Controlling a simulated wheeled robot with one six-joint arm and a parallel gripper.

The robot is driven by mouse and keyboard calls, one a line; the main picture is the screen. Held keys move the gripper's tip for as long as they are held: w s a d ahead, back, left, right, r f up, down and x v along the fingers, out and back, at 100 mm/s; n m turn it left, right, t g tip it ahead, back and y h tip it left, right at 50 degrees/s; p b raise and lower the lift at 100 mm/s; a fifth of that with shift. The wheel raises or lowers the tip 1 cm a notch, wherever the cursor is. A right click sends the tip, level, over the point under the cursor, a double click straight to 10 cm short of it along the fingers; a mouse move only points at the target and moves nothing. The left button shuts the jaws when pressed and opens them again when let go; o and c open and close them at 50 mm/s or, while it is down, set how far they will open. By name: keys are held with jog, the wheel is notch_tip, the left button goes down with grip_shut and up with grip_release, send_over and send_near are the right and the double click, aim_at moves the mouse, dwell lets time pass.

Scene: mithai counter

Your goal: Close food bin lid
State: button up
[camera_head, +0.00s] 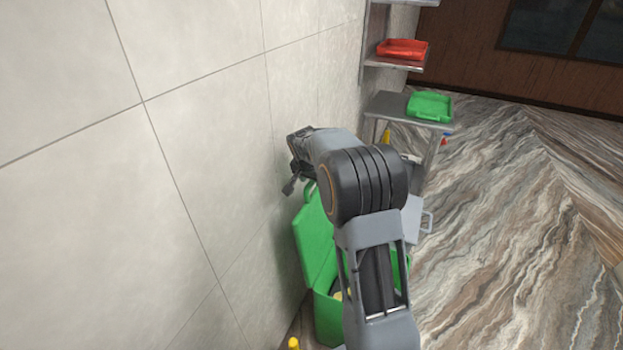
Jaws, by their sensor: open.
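The green food bin (327,318) stands on the floor against the tiled wall, partly hidden behind my arm. Its green lid (313,240) is raised and leans up toward the wall on the left. Something yellowish shows inside the bin. My gripper (290,187) is above the lid's upper edge, close to the wall. It is open and holds nothing that I can see. I cannot tell whether it touches the lid.
The tiled wall (200,130) is close on the left. Behind the bin stand a grey bin or panel with a handle (414,220) and a metal shelf (385,107) with a green tray (430,106) and a red tray (402,49). A yellow item (293,343) is at the bottom edge. The marbled floor on the right is clear.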

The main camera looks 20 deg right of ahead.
jog(key=shift+f, duration=0.2)
jog(key=shift+c, duration=0.3)
grip_shut()
